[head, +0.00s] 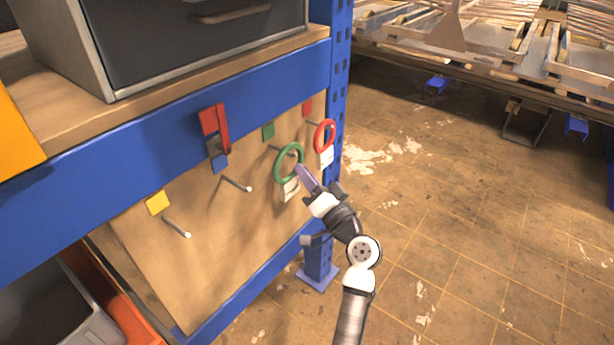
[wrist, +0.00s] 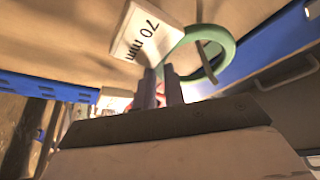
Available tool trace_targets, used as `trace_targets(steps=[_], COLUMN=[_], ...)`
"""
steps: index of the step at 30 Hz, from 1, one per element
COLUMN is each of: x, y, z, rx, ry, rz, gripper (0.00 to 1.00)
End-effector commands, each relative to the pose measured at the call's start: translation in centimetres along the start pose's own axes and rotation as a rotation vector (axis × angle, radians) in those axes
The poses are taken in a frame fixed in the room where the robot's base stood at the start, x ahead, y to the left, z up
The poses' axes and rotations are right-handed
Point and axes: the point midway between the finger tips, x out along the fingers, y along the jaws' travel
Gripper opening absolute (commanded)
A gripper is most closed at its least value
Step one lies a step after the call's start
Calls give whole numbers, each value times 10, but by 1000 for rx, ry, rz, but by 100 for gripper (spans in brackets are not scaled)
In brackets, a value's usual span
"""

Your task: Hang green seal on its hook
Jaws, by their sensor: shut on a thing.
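The green seal (head: 277,174) is a ring with a white tag (head: 291,188) hanging from it, close to the pegboard. The wrist view shows the green seal (wrist: 226,45) and its tag (wrist: 146,33) reading "70 mm". My gripper (head: 301,173) reaches up from the lower right and is shut on the green seal at its lower right side; in the wrist view, the fingers (wrist: 161,82) hide the grip point. The hook below the green square (head: 268,131) is a metal peg (head: 274,149). In the wrist view, the peg (wrist: 205,62) appears within the ring's opening, but its tip is unclear.
A red ring (head: 318,136) with a tag hangs to the right, near the blue post (head: 338,85). Empty pegs stand at left, below a blue square (head: 220,164) and a yellow square (head: 157,202). A red clamp-like piece (head: 215,122) sits on the blue beam. Floor at right is open.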

Motion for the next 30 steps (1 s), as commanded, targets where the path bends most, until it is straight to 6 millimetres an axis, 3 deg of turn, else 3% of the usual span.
trace_targets(steps=[13, 14, 19, 30], x=[0, 0, 0, 0], y=[0, 0, 0, 0], z=[0, 0, 0, 0], rx=[0, 0, 0, 0], ry=[0, 0, 0, 0], rz=[0, 0, 0, 0], gripper=[0, 15, 36, 36])
